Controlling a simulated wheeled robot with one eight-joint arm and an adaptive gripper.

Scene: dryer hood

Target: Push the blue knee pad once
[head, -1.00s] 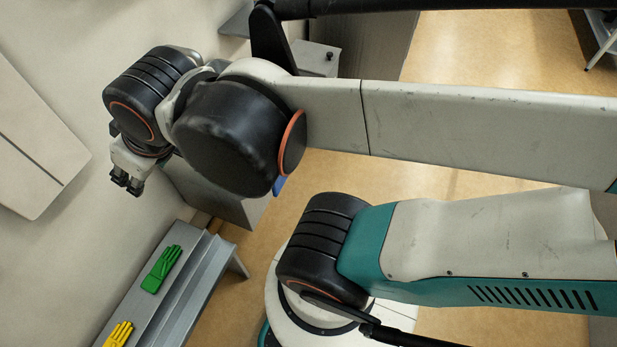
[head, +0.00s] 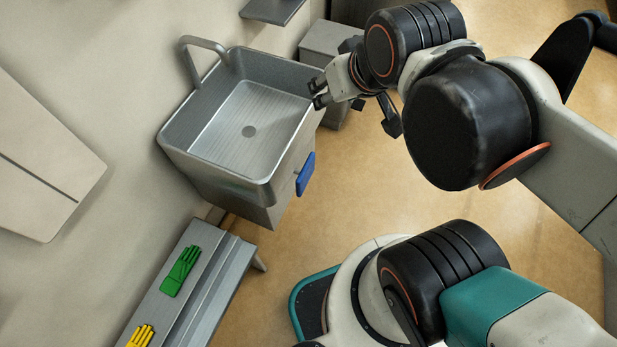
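The blue knee pad (head: 306,174) is on the front side of a grey metal sink (head: 174,150), on a short stub, in the head view. My gripper (head: 318,92) is above and slightly right of the pad in the picture, close to the sink's right rim. Its two dark fingertips point left with a small gap between them, and nothing shows in them. It is apart from the knee pad. Whether it touches the sink rim cannot be told.
A bench (head: 228,283) left of my base holds a green glove (head: 181,271) and a yellow glove (head: 141,336). A grey box (head: 325,42) stands beyond the sink. A tap (head: 190,42) arches at the sink's back. The floor (head: 300,228) before the sink is clear.

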